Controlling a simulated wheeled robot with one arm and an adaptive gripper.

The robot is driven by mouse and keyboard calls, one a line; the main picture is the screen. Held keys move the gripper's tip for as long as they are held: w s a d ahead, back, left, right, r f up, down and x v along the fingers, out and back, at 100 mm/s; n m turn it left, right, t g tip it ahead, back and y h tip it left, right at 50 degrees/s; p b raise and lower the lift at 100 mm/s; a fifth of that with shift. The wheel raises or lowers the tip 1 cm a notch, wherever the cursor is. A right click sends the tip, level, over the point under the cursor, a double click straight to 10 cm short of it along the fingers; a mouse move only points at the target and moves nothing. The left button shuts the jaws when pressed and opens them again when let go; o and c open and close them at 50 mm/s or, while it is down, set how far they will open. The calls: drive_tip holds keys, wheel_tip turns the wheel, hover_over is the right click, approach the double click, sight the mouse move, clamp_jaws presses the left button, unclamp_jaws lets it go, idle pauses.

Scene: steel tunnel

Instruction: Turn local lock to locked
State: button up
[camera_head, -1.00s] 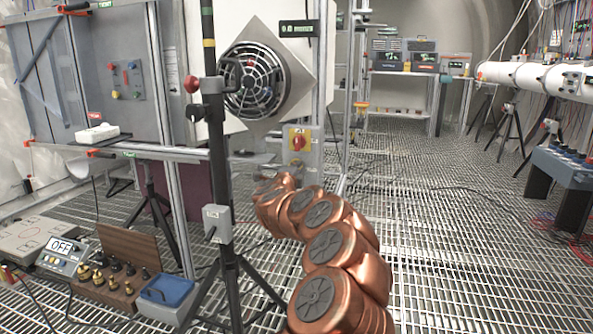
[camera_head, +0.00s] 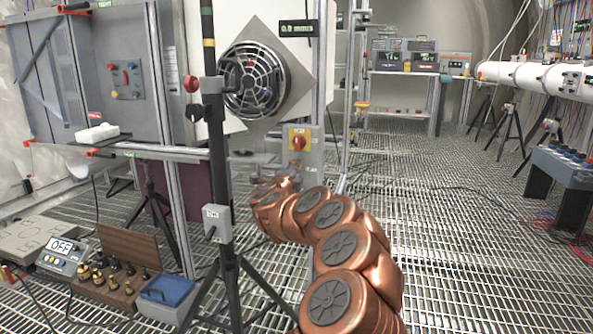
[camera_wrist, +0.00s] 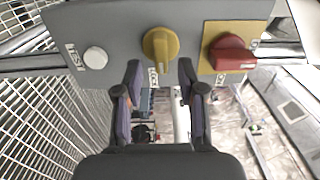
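A grey control panel (camera_wrist: 120,30) fills the top of the wrist view. It carries a yellow rotary knob (camera_wrist: 160,45) with its grip standing roughly upright and a small, partly legible label under it. My gripper (camera_wrist: 160,70) is open and empty, with its two fingertips just below and to either side of the yellow knob; I cannot tell whether they touch it. A red rotary knob (camera_wrist: 231,53) on a yellow plate sits to the right; it also shows in the head view (camera_head: 298,143). The yellow knob is not distinguishable in the head view, where my arm's end covers that area.
A white round button (camera_wrist: 96,58) marked TEST is left of the yellow knob. In the head view a dark stand pole (camera_head: 217,150) rises left of my arm, and a fan (camera_head: 255,80) is above the panel. Open grating floor (camera_head: 450,220) lies to the right.

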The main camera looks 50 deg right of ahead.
drive_tip(key=v, duration=1)
idle(0.7)
